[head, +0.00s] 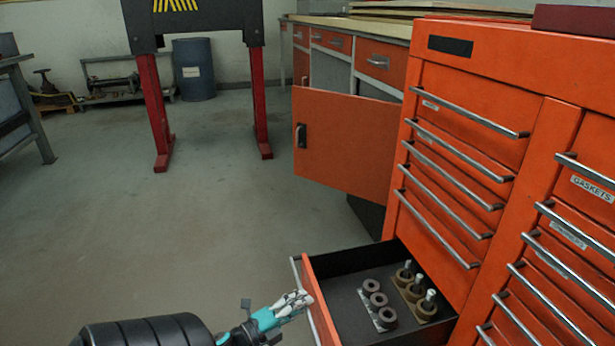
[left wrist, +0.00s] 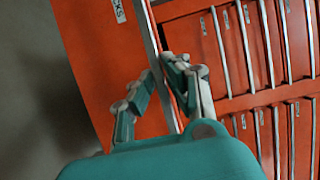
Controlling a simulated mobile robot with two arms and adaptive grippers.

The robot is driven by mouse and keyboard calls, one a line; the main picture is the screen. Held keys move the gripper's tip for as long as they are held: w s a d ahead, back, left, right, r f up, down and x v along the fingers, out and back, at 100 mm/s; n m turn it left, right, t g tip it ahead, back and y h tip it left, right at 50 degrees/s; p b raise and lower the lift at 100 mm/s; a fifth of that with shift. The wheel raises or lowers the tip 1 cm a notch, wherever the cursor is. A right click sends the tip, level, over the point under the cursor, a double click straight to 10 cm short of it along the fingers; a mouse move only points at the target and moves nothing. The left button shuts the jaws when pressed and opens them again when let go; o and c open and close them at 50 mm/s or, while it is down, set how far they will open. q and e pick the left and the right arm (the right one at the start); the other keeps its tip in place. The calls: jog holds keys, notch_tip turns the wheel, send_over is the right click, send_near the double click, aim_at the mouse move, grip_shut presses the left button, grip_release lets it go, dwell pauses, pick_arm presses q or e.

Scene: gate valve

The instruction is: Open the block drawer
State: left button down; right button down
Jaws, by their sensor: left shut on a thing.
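The drawer (head: 345,260) at the bottom of the orange cabinet stands pulled out. The orange drawer front (left wrist: 90,45) there bears a label, only partly readable. My right gripper is not in view.
The orange cabinet (head: 440,150) has several shut drawers with long bar handles, one labelled GASKETS. An orange cupboard door (head: 345,140) stands open behind. A red-legged stand (head: 155,110) and a blue barrel (head: 194,70) are farther back. The floor (head: 190,220) at left is clear.

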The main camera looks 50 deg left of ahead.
pick_arm(q)
jog(key=shift+s+d+f, duration=0.1)
jog(key=c, duration=1.4)
grip_release()
jog(key=shift+o, duration=0.2)
jog(key=s, duration=1.2)
